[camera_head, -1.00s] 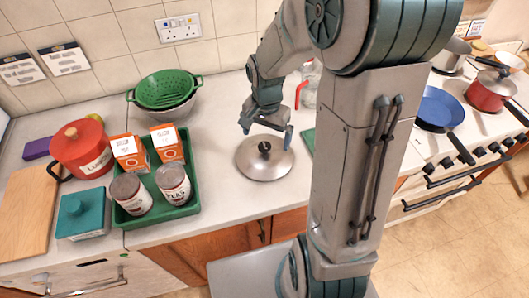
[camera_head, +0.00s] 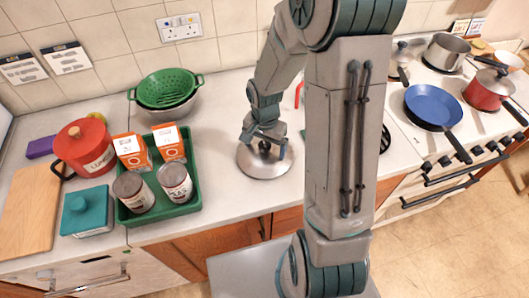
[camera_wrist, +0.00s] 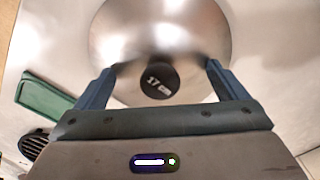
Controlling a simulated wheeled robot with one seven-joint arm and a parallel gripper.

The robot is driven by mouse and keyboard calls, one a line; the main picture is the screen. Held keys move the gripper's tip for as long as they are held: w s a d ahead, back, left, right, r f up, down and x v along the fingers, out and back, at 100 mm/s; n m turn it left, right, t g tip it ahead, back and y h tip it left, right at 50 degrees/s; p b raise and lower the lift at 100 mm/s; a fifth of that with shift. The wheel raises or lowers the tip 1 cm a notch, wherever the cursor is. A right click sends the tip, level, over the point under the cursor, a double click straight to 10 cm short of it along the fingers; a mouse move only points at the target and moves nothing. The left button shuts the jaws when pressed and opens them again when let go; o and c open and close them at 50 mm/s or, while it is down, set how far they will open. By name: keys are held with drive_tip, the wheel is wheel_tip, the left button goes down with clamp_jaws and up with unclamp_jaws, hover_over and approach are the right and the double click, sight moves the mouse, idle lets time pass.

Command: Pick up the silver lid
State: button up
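The silver lid (camera_head: 262,165) lies on the worktop to the right of the green tray, with its round black knob on top. In the wrist view the lid (camera_wrist: 160,25) fills the upper middle, and its knob (camera_wrist: 159,79) with white marking sits between my fingers. My gripper (camera_head: 264,152) is open over the lid, with one finger on each side of the knob. In the wrist view the gripper (camera_wrist: 160,82) shows clear gaps between both fingers and the knob. I cannot tell whether the fingertips touch the lid.
A green tray (camera_head: 196,204) with cans and orange boxes stands left of the lid. A green colander (camera_head: 167,87) is behind it. A red pot (camera_head: 82,150), teal box (camera_head: 88,212) and wooden board (camera_head: 30,205) are farther left. A blue pan (camera_head: 432,105) is on the stove at right.

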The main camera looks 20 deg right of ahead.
drive_tip(key=shift+s, duration=0.15)
drive_tip(key=c, duration=1.5)
drive_tip(key=shift+f, duration=0.1)
